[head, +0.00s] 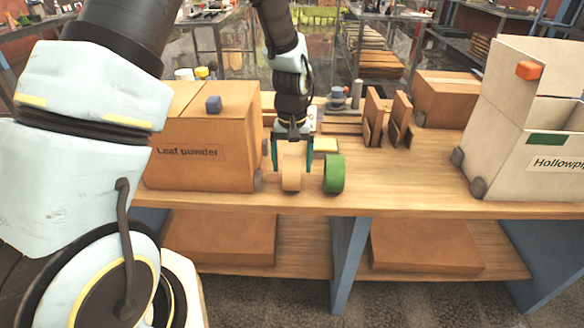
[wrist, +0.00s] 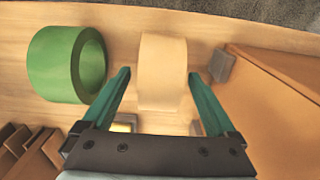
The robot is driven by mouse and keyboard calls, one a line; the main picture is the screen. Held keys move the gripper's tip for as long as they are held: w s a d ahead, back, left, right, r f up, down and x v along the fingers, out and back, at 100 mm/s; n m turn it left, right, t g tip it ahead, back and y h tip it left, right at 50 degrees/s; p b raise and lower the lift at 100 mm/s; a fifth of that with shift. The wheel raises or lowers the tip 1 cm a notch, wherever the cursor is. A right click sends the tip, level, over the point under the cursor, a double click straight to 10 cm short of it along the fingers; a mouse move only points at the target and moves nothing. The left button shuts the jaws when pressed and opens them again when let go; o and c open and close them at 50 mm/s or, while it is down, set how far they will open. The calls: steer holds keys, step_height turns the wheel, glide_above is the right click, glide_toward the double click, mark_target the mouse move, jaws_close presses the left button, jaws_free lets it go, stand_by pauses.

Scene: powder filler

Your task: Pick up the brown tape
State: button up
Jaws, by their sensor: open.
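The brown tape (head: 291,172) is a tan roll standing on its rim near the front edge of the wooden table. In the wrist view the brown tape (wrist: 163,72) lies between and slightly beyond my open fingers. My gripper (head: 292,160) is open above and around the roll, pointing down. In the wrist view my gripper (wrist: 162,82) has one teal finger on each side of the tape, with gaps on both sides. A green tape roll (head: 334,173) stands just right of it, and in the wrist view the green roll (wrist: 68,64) is at the left.
The cardboard box marked "Leaf powder" (head: 200,130) stands close to the left of the tape. The white "Hollowpi..." box (head: 530,130) is at the far right. Brown upright boards (head: 373,118) stand behind. The table (head: 400,185) is clear right of the green roll.

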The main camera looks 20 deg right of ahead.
steer(key=shift+f, duration=0.75)
jaws_close()
